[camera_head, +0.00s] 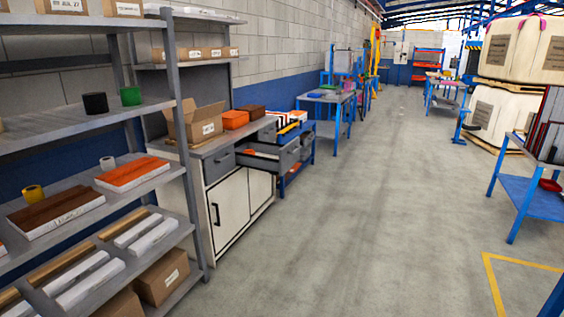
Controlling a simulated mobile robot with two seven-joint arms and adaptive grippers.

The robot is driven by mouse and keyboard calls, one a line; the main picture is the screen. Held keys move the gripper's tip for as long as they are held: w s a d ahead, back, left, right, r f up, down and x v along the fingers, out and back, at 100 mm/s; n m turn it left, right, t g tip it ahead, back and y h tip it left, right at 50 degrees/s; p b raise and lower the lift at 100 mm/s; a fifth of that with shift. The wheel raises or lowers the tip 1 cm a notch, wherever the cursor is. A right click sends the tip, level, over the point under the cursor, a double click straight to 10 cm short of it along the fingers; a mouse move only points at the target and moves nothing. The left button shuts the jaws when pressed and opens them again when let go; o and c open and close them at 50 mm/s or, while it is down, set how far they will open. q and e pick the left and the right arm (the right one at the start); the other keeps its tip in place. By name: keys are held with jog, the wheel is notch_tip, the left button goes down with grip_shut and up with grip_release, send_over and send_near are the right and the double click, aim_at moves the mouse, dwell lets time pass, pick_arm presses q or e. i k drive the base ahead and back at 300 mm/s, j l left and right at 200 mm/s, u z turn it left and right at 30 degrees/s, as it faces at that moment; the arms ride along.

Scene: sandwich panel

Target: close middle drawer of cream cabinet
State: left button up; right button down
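The cream cabinet (228,209) stands left of centre against the wall, with cream doors below and a row of grey drawers under its worktop. The middle drawer (280,162) is pulled out into the aisle, and a small orange item (249,152) shows inside it. The near drawer (220,166) and the far drawer (267,132) look shut. Neither of my grippers is in view.
A grey shelving rack (190,165) with boxes and panels stands at the near left, beside the cabinet. An open carton (197,125) and orange and brown boxes sit on the worktop. Blue tables (530,196) stand at the right. The concrete floor (350,210) between is clear.

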aim_at(266, 151)
jog(key=i, duration=0.7)
jog(key=i+u, duration=0.1)
jog(key=i, duration=0.6)
jog(key=i+l, duration=0.1)
jog(key=i, duration=0.55)
jog(key=i+l+u, duration=0.15)
jog(key=i, duration=0.55)
jog(key=i+l, duration=0.1)
jog(key=i, duration=0.6)
